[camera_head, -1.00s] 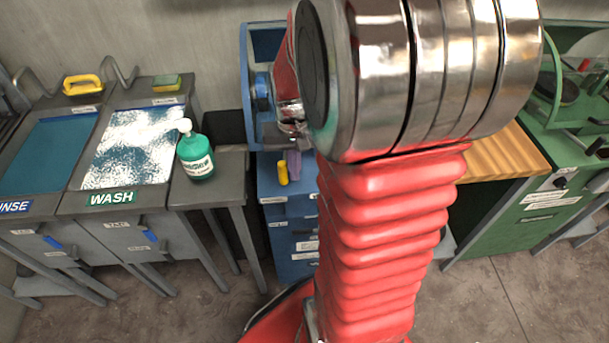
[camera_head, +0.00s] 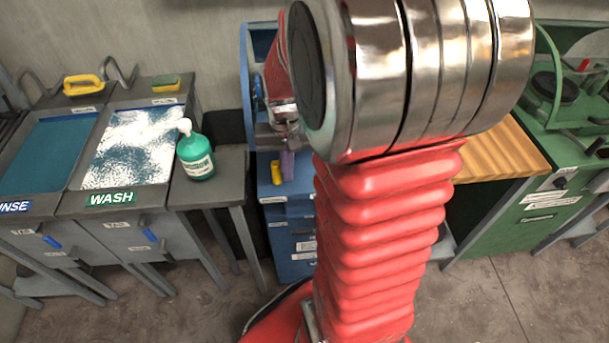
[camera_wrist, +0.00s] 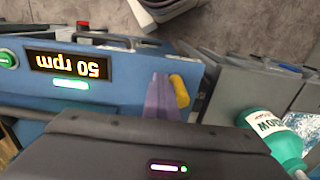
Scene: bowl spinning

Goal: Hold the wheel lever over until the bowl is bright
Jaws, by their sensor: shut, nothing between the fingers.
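The yellow wheel lever (camera_head: 277,172) is on the front of the blue wheel cabinet (camera_head: 271,215), left of my gripper. My gripper (camera_head: 288,164) points down with its purple fingers shut and empty. In the wrist view, the purple fingers (camera_wrist: 158,97) lie right beside the yellow lever (camera_wrist: 179,90) and appear to touch its side, not grasp it. The cabinet's display (camera_wrist: 68,66) reads 50 rpm, upside down in this view. The bowl cannot be made out; my arm covers much of the machine in the head view.
A green bottle (camera_head: 195,158) stands on a ledge left of the cabinet, by the WASH tank (camera_head: 111,198). A blue upright guard (camera_head: 246,90) rises at the machine's left. A wooden top (camera_head: 500,152) and green machine (camera_head: 535,220) are at right.

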